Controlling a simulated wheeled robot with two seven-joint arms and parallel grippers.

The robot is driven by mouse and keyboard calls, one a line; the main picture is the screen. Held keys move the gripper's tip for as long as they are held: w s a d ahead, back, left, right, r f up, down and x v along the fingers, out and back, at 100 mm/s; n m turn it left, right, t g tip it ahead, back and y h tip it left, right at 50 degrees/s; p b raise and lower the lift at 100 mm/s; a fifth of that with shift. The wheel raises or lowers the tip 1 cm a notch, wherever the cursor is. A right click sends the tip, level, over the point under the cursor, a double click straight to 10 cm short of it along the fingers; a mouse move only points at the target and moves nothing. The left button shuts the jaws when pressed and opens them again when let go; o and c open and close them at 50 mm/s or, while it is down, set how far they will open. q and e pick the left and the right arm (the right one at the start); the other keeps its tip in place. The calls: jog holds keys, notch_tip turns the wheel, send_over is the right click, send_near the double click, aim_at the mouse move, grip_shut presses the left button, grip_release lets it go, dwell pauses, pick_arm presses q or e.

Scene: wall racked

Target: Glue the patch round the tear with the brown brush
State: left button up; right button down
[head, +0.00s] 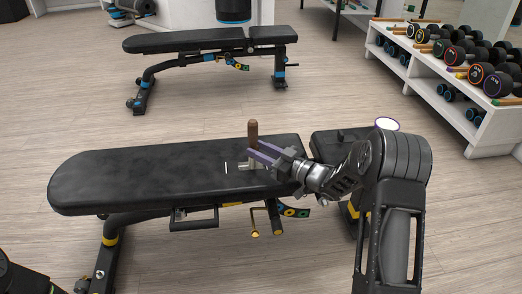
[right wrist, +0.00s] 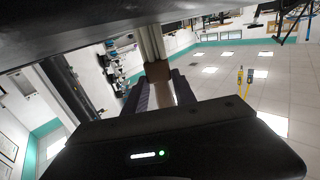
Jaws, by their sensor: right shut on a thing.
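The brown brush (head: 252,132) stands roughly upright over the long black bench pad (head: 120,178), its brown handle up. My right gripper (head: 258,151) is shut on it. In the right wrist view the brush (right wrist: 158,71) shows between the fingers of the gripper (right wrist: 163,88), its pale end reaching towards a dark surface. A short white line (head: 225,168) shows on the pad just left of the brush, perhaps the tear or a patch edge. The brush's lower end is partly hidden by the fingers; I cannot tell whether it touches the pad. My left gripper is out of view.
A white-topped round container with a purple rim (head: 387,124) shows behind my right arm, partly hidden. The shorter seat pad (head: 325,146) is right of the long pad. Another bench (head: 190,42) stands behind, and a dumbbell rack (head: 425,75) is at right. Open floor lies between.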

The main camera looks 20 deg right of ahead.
jog(key=shift+a, duration=0.1)
jog(key=shift+w+a+r, duration=0.1)
jog(key=shift+w+a, duration=0.1)
jog(key=shift+a, duration=0.45)
jog(key=shift+w+a, duration=0.15)
jog(key=shift+a, duration=0.55)
jog(key=shift+a, duration=0.1)
jog(key=shift+w+a, duration=0.2)
jog(key=shift+a, duration=0.5)
jog(key=shift+w+a+b, duration=0.2)
jog(key=shift+a+b, duration=0.1)
jog(key=shift+a, duration=0.4)
